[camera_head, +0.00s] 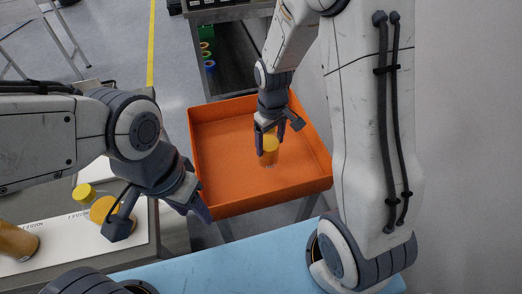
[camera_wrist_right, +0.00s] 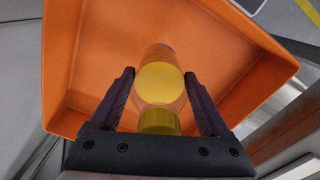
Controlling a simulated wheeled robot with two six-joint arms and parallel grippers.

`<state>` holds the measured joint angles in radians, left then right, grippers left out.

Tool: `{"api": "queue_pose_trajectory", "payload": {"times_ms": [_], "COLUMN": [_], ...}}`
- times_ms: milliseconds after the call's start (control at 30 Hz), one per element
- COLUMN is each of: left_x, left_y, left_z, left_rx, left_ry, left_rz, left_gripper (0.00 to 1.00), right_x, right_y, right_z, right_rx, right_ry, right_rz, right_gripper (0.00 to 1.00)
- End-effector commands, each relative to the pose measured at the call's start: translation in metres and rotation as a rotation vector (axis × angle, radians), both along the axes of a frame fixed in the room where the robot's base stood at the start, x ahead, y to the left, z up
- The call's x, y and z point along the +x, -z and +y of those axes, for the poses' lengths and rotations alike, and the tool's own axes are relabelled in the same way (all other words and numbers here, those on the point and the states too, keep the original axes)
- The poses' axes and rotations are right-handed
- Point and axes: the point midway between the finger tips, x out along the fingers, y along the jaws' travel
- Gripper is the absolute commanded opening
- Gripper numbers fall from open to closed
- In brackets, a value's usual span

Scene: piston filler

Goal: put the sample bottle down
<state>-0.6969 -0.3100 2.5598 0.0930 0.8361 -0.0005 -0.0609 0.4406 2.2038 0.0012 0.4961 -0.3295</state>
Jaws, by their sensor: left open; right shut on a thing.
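The sample bottle (camera_head: 268,157), clear with yellow-orange contents and a yellow cap, is upright inside the orange tray (camera_head: 222,190). My right gripper (camera_head: 270,142) reaches down from above and is shut on it near the cap. In the right wrist view the bottle (camera_wrist_right: 160,85) sits between the two dark fingers (camera_wrist_right: 160,105), with the orange tray (camera_wrist_right: 85,65) behind it. I cannot tell whether its base touches the tray floor. My left gripper (camera_head: 192,198) is open and empty, left of the tray's near corner.
The tray is otherwise empty, with raised walls around it. A white-topped bench (camera_head: 65,240) at left holds a yellow-capped bottle (camera_head: 88,196) and an amber container (camera_head: 15,242). A blue surface (camera_head: 225,265) lies in front. A dark shelf unit (camera_head: 235,55) stands behind the tray.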

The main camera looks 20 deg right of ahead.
Motion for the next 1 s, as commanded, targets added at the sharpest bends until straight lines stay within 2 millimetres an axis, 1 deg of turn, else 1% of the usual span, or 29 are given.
{"api": "queue_pose_trajectory", "payload": {"times_ms": [33, 200, 267, 433, 533, 600, 833, 967, 1000], "left_x": [0.000, 0.000, 0.000, 0.000, 0.000, 0.000, 0.000, 0.000, 0.000], "left_y": [-0.001, -0.002, -0.002, -0.002, -0.002, -0.002, -0.002, 0.001, 0.000], "left_z": [0.000, 0.000, 0.000, 0.000, 0.000, 0.000, 0.000, 0.000, 0.000], "left_rx": [0.000, 0.000, 0.000, 0.000, 0.000, 0.000, 0.000, 0.000, 0.000], "left_ry": [0.000, 0.000, 0.000, 0.000, 0.000, 0.000, 0.000, 0.000, 0.000], "left_rz": [0.000, 0.000, 0.000, 0.000, 0.000, 0.000, 0.000, 0.000, 0.000], "left_gripper": [0.50, 0.50, 0.50, 0.50, 0.50, 0.50, 0.50, 0.50, 0.50], "right_x": [0.006, 0.017, 0.018, 0.017, 0.017, 0.018, 0.018, 0.017, 0.017], "right_y": [0.005, 0.015, 0.018, 0.043, 0.053, 0.056, 0.056, 0.060, 0.060], "right_z": [0.008, 0.019, 0.021, 0.020, 0.020, 0.020, 0.020, 0.020, 0.020], "right_rx": [-0.001, 0.000, 0.000, -0.001, 0.000, 0.000, 0.000, 0.000, 0.000], "right_ry": [-0.005, 0.000, 0.001, 0.002, 0.001, 0.001, 0.001, 0.001, 0.001], "right_rz": [0.002, 0.000, 0.001, 0.004, 0.002, 0.000, -0.001, -0.001, 0.000], "right_gripper": [0.00, 0.00, 0.00, 0.00, 0.00, 0.00, 0.00, 0.00, 0.91]}}
